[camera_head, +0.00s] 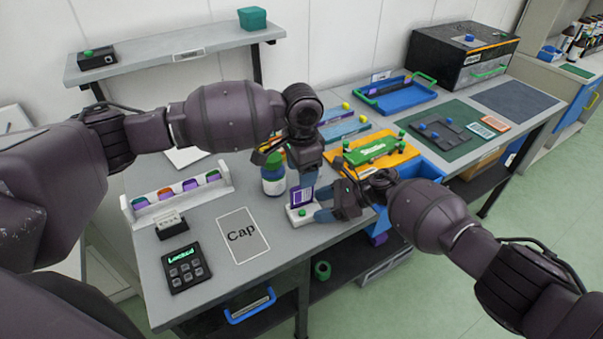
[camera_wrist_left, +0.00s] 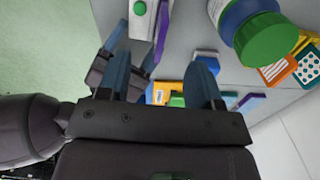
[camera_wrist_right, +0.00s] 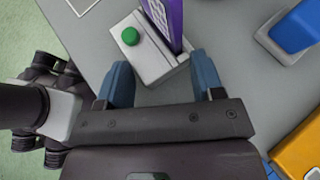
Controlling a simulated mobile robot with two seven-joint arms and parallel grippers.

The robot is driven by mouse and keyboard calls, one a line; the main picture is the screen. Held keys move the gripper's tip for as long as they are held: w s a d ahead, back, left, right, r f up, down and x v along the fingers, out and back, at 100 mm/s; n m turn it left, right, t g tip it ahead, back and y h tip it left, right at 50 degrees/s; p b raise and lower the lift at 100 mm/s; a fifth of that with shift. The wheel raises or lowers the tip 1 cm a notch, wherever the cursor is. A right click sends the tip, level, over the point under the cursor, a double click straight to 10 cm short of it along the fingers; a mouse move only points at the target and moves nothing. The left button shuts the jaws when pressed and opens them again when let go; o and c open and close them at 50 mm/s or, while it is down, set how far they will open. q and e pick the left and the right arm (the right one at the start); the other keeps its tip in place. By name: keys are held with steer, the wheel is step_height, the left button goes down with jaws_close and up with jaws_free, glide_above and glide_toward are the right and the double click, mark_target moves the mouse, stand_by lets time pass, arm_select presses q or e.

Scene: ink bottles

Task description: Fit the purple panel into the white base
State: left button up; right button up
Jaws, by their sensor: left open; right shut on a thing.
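The white base (camera_head: 296,219) stands on the grey table, with a green button on its top; it also shows in the right wrist view (camera_wrist_right: 148,58). The purple panel (camera_head: 302,197) stands upright at the base's slot end, its lower edge meeting the base; seating depth cannot be told. It also shows in the right wrist view (camera_wrist_right: 166,18) and left wrist view (camera_wrist_left: 162,30). My right gripper (camera_head: 325,212) is shut on the white base, fingers on either side. My left gripper (camera_head: 303,186) is open above and behind the panel, fingers apart in the left wrist view.
A bottle with a green cap (camera_head: 272,182) stands just left of my left gripper. A card marked Cap (camera_head: 243,235), a keypad (camera_head: 186,268) and a white rack (camera_head: 138,211) lie further left. An orange tray (camera_head: 396,155) is behind my right gripper.

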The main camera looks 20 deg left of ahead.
arm_select(q)
steer(key=shift+r, duration=0.1)
arm_select(e)
steer(key=o, duration=0.8)
steer(key=v, duration=1)
steer(key=shift+w+d+r, duration=0.1)
steer(key=shift+d+r, duration=0.05)
steer(key=shift+d, duration=0.25)
arm_select(q)
steer(key=shift+d, duration=0.1)
arm_select(e)
steer(key=shift+d, duration=0.1)
